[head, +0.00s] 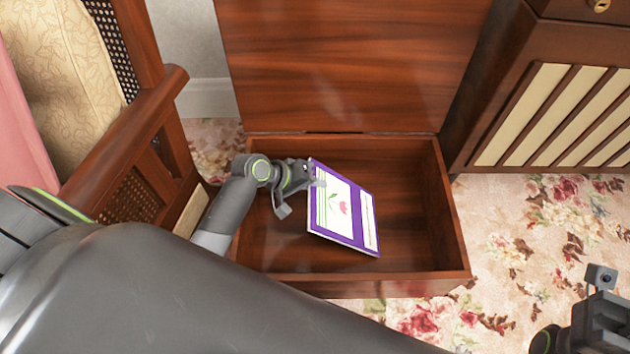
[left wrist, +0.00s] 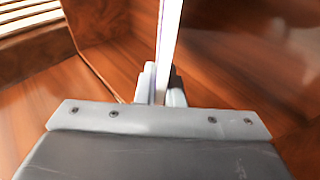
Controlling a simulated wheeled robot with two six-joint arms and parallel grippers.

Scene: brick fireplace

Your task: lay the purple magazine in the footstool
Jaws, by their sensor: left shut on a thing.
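The purple magazine (head: 345,207) has a white panel with a pink flower and shows its cover in the head view. My left gripper (head: 314,182) is shut on its left edge and holds it tilted within the open footstool (head: 452,210). In the left wrist view the magazine (left wrist: 168,45) is a thin, edge-on strip between the fingers of my left gripper (left wrist: 161,88). Whether it touches the footstool's floor I cannot tell. My right gripper (head: 600,300) is at the lower right, cut by the frame edge, away from the footstool.
The footstool's wooden lid (head: 350,65) stands raised at the back. A wooden cane-sided chair (head: 150,130) is close on the left. A wooden cabinet with cream slats (head: 545,100) stands on the right. Floral carpet (head: 535,220) is clear at the right.

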